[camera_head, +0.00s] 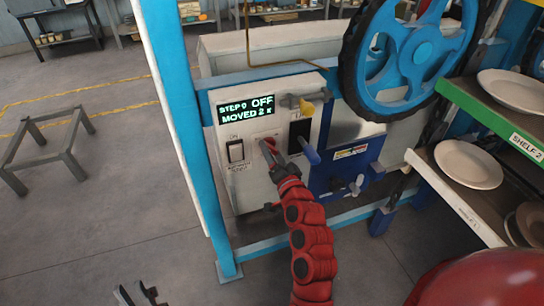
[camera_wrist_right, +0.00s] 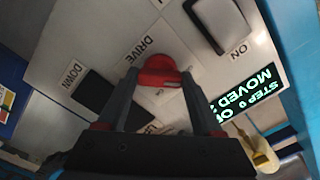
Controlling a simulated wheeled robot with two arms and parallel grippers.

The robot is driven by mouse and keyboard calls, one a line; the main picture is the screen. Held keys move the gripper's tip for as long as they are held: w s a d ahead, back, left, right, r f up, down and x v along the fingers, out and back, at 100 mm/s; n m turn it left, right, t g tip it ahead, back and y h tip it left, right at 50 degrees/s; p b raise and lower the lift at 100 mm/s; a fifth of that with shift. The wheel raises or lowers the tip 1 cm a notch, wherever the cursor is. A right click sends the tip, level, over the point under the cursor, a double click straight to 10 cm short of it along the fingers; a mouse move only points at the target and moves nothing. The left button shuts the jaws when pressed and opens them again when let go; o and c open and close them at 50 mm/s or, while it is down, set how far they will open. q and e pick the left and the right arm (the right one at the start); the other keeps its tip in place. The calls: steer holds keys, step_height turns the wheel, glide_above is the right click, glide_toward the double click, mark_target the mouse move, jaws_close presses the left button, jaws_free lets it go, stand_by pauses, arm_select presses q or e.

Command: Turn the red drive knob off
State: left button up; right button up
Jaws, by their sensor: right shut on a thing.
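My right gripper (camera_head: 277,158) is at the knob. In the right wrist view the red knob (camera_wrist_right: 157,68) is between the fingertips of my right gripper (camera_wrist_right: 158,85), next to the "DRIVE" label (camera_wrist_right: 137,47); the fingers are shut on it and hide part of it. My left gripper (camera_head: 140,292) is low at the bottom left, far from the panel, with its fingers apart and empty.
A big blue handwheel (camera_head: 415,55) and shelves with plates (camera_head: 468,165) stand to the right. The floor at left is mostly clear.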

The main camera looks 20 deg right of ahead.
steer(key=shift+f+n, duration=0.15)
steer(key=shift+n, duration=0.35)
steer(key=o, duration=1.4)
steer(key=shift+c, duration=0.2)
steer(key=shift+s, duration=0.1)
steer(key=s+p, duration=0.6)
steer(key=s, duration=1.1)
steer(key=shift+s+d, duration=0.15)
steer(key=shift+d, duration=0.15)
